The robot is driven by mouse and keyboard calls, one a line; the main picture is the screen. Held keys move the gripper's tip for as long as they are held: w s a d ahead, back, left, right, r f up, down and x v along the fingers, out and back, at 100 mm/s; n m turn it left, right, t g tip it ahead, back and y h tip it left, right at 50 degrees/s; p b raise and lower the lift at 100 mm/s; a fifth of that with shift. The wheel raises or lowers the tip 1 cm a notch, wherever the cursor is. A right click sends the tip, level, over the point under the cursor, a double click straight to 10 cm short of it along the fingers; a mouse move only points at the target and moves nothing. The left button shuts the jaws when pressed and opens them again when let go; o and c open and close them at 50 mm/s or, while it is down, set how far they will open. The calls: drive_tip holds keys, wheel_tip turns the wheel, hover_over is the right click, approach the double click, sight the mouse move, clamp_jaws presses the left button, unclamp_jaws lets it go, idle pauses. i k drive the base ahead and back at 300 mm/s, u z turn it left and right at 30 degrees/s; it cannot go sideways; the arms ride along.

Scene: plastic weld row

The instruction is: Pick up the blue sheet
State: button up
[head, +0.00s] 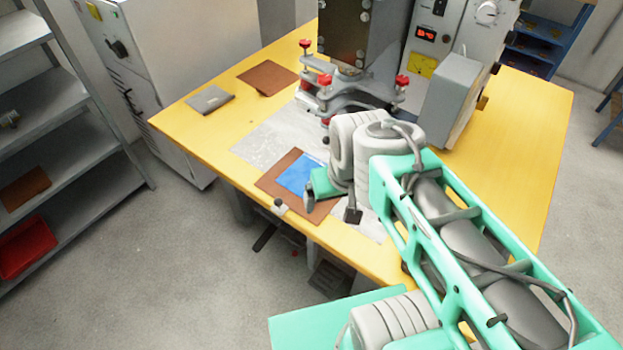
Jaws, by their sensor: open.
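The blue sheet (296,174) lies flat on a brown board (268,183) near the front edge of the yellow table (200,138). My gripper (331,212) is just to the right of the blue sheet, over the right part of the brown board. Its jaws are open, and I see nothing between them. My gripper and wrist hide the right side of the board and perhaps part of the sheet. I cannot tell the exact height of the fingers above the board.
A press with red knobs (325,80) stands behind the sheet on a grey metal plate (262,140). A grey block (211,99) and another brown sheet (268,77) lie at the table's back left. A grey control box (452,92) stands at right. Shelves (75,150) stand far left.

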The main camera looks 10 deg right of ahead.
sight(294, 179)
drive_tip(key=z, duration=0.05)
drive_tip(key=k, duration=0.5)
drive_tip(key=u, duration=2)
drive_tip(key=i, duration=1.75)
drive_tip(key=z, duration=2.5)
